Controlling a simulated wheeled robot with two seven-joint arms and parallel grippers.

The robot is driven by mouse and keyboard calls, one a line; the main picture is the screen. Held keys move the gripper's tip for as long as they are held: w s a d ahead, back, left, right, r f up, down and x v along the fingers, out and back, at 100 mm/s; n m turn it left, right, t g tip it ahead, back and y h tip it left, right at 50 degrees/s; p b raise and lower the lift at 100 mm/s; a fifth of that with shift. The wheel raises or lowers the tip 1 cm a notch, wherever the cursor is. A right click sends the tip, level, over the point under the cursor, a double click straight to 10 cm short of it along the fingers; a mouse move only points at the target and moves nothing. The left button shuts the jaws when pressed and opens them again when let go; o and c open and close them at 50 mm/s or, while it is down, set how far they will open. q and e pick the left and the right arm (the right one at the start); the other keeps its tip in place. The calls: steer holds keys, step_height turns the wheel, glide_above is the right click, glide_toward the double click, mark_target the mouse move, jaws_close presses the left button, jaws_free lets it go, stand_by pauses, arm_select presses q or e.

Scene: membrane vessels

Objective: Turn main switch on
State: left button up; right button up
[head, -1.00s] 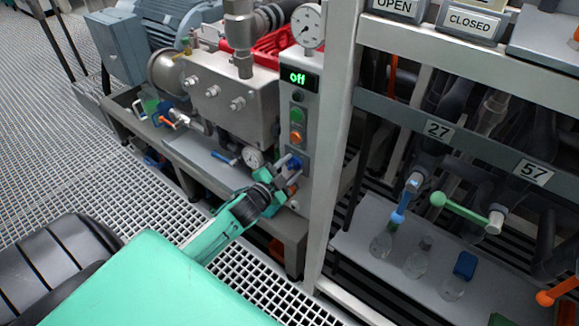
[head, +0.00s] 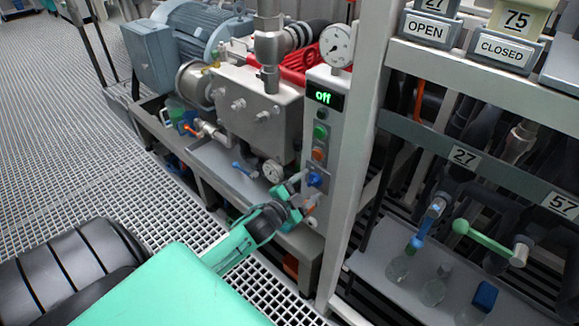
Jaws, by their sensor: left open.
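The control panel (head: 339,124) is a narrow grey upright box with a lit display (head: 325,97) reading "Off" in green. Below it are a dark knob, a green button (head: 320,132), an orange button (head: 318,153) and a blue rotary switch (head: 314,179). Which of these is the main switch is not labelled legibly. My left gripper (head: 299,190) is open, its fingers pointing at the panel beside and just below the blue switch. I cannot tell whether it touches the switch. The lowest part of the panel is partly hidden behind the gripper. My right gripper is not in view.
A pump unit with a metal block (head: 250,108) and a pressure gauge (head: 336,45) stands left of and above the panel. A grey frame post (head: 362,150) rises close on the right. Valves with a green handle (head: 484,237) and flasks are further right. Grating floor lies left.

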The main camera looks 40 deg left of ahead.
arm_select(q)
steer(key=s+a, duration=0.1)
steer(key=s, duration=1.1)
steer(key=shift+s+p, duration=0.35)
steer(key=shift+p, duration=0.05)
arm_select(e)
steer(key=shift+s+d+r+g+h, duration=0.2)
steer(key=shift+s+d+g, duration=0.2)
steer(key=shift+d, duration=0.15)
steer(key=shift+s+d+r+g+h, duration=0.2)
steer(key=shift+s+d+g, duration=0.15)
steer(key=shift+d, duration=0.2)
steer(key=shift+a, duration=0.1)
